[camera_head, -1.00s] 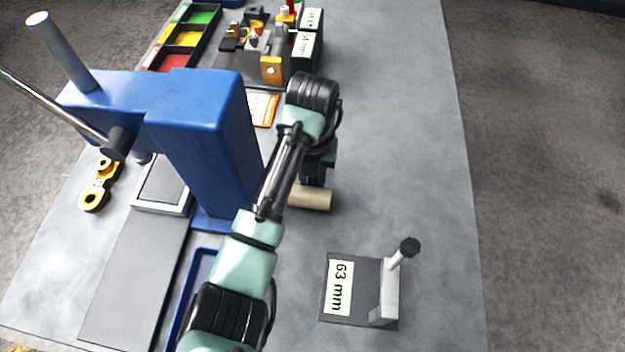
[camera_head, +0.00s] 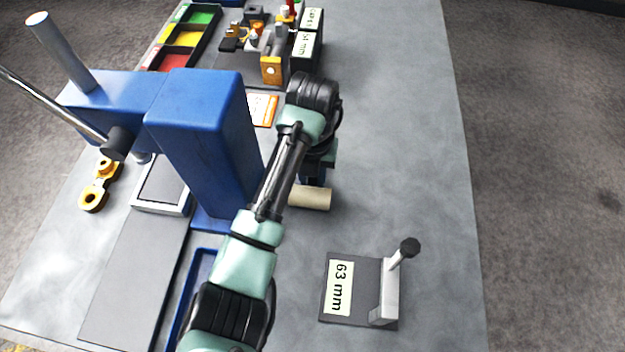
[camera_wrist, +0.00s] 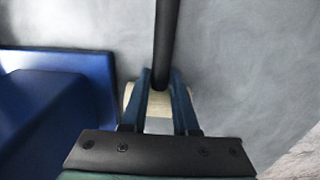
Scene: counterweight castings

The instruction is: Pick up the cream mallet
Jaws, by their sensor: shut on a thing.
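The cream mallet's head (camera_head: 314,198) is a pale cylinder just below the end of my arm in the head view, right of the blue press. In the wrist view the cream head (camera_wrist: 133,97) shows behind and beside my fingers, and its dark handle (camera_wrist: 166,35) runs up from between the fingertips. My gripper (camera_wrist: 161,80) is shut on the mallet, with a blue finger on each side of it. In the head view my forearm hides most of the gripper and the handle. I cannot tell whether the head touches the table.
The blue press (camera_head: 205,130) stands close on the left. A grey block labelled 63 mm (camera_head: 362,290), with a black-knobbed upright, is at the front right. Holders with small parts (camera_head: 262,50) and a coloured tray (camera_head: 185,38) are at the back. The table's right side is clear.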

